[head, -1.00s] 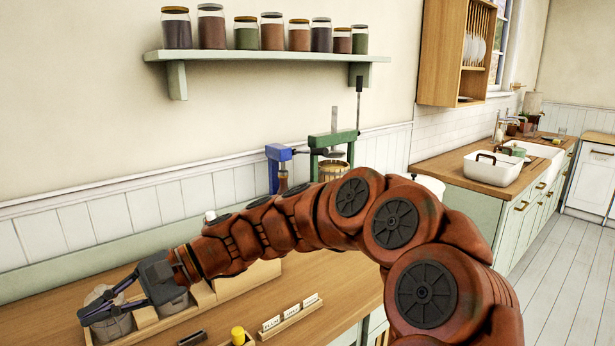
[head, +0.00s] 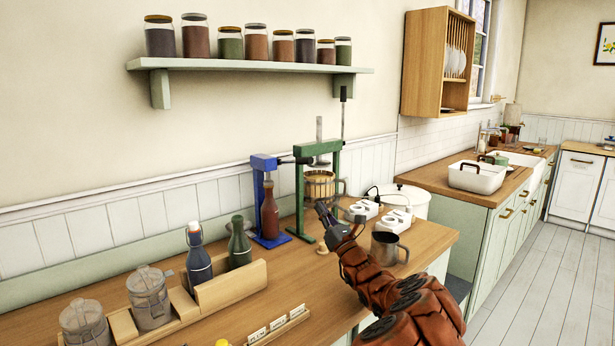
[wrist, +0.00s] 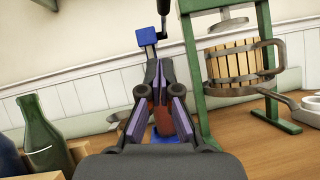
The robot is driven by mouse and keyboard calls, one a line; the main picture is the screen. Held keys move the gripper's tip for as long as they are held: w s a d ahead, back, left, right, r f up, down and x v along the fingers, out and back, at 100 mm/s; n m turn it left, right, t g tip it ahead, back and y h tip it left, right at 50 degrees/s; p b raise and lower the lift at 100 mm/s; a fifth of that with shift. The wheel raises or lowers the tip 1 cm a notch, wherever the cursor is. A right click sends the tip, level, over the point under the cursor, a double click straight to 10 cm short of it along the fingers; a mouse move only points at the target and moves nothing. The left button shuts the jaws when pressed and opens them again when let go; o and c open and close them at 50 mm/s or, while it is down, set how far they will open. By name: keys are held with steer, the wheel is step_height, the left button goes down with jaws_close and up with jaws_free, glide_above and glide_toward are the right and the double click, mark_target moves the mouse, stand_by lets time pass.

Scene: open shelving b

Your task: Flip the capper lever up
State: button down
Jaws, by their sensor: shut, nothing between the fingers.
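The blue bottle capper (head: 262,165) stands on the wooden bench with a red-brown bottle (head: 271,215) in it. Its dark lever (head: 295,160) sticks out roughly level to the right, close to the green press frame. In the wrist view the blue capper head (wrist: 147,37) and the dark lever (wrist: 163,22) show beyond my fingertips, and the bottle (wrist: 163,122) is partly hidden behind the fingers. My gripper (head: 322,208) is shut and empty, in front of the press and to the right of and below the lever. I see no contact with the lever.
A green press (head: 300,200) with a slatted basket (head: 320,183) stands right beside the capper. A metal mug (head: 390,248) and white blocks (head: 397,220) lie to the right. Bottles in a wooden rack (head: 230,288) stand at the left. A jar shelf (head: 250,66) hangs above.

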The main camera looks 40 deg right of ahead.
steer(key=shift+s+d+f, duration=0.15)
steer(key=shift+d, duration=0.1)
steer(key=p, duration=0.3)
glide_toward(294, 161)
steer(key=shift+w+d+r+p, duration=0.25)
steer(key=shift+w+r, duration=0.1)
steer(key=shift+r, duration=0.3)
steer(key=shift+w+d+r+p, duration=0.2)
steer(key=shift+w+d+r, duration=0.15)
steer(key=shift+r, duration=0.35)
steer(key=shift+a+r, duration=0.1)
